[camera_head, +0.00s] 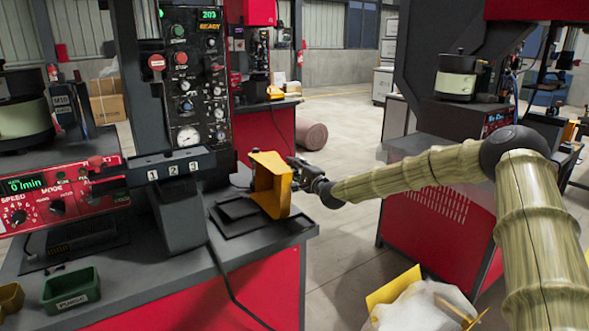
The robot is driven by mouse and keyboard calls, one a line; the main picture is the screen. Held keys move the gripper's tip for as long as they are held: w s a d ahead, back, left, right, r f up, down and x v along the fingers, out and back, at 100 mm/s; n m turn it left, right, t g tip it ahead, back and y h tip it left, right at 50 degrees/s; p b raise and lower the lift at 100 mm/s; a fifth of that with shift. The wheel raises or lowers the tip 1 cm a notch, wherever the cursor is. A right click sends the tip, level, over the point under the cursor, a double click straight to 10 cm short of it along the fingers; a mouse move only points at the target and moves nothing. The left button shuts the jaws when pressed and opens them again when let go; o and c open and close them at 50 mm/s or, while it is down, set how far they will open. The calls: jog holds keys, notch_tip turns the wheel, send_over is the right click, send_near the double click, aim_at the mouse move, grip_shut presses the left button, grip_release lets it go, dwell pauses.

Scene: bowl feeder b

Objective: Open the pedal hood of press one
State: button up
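The yellow pedal hood (268,184) stands at the right end of the grey bench of the press at left. It is beside a flat black pedal plate (240,216), much of which shows uncovered. My gripper (300,169) is at the hood's upper right side, reaching in from the right. Its fingers are dark and small, partly against the hood. I cannot tell whether they touch it or whether they are open or shut.
A control panel (196,80) with gauge and buttons rises behind the pedal. A post with a bar numbered 1 2 3 (170,168) stands left of it. A green bin (70,289) sits at front left. A second red press stand (430,205) is at right, with aisle floor between.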

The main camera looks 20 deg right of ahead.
jog(key=v, duration=1.2)
dwell(0.6)
